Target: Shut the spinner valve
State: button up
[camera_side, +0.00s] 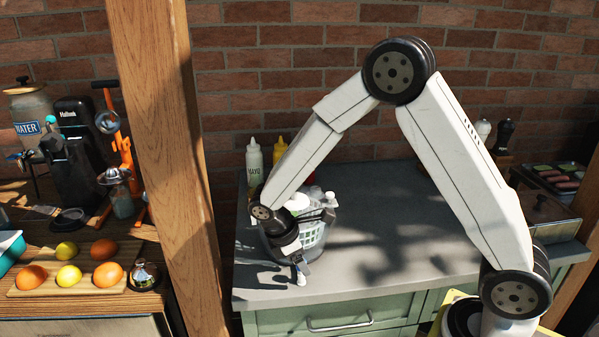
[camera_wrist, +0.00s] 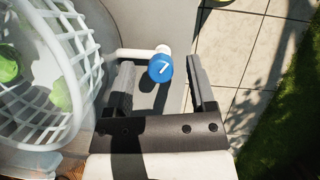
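The salad spinner (camera_side: 313,236) stands at the left front of the grey counter, partly hidden behind my wrist in the side view. In the wrist view, its clear bowl (camera_wrist: 84,128) and white slotted basket (camera_wrist: 88,62) fill the left, with green pieces inside. A white pipe runs from the bowl to the valve, a round blue knob (camera_wrist: 160,68) with a white mark. My gripper (camera_wrist: 160,75) is open, with one finger on each side of the knob and gaps showing. In the side view, my gripper (camera_side: 299,264) is low beside the spinner, its fingers too small to judge.
Mayo (camera_side: 254,163) and mustard (camera_side: 280,151) bottles stand behind the spinner. A wooden post (camera_side: 165,150) rises left of the counter. The counter's middle (camera_side: 390,225) is clear. Paving (camera_wrist: 245,60) lies below the counter's edge.

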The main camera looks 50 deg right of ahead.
jog(key=shift+r, duration=0.1)
jog(key=v, duration=0.7)
jog(key=shift+a+r, duration=0.2)
jog(key=shift+r, duration=0.1)
jog(key=shift+w, duration=0.1)
jog(key=s+n+t, duration=0.1)
jog(key=n+t, duration=0.1)
jog(key=n, duration=0.4)
jog(key=s+n+t, duration=0.2)
jog(key=n, duration=0.4)
jog(key=s+d+n+t+y, duration=0.1)
jog(key=n+t, duration=0.1)
jog(key=n, duration=0.4)
jog(key=shift+s, duration=0.35)
jog(key=shift+f, duration=0.15)
jog(key=shift+x, duration=3.8)
jog(key=shift+w, duration=0.1)
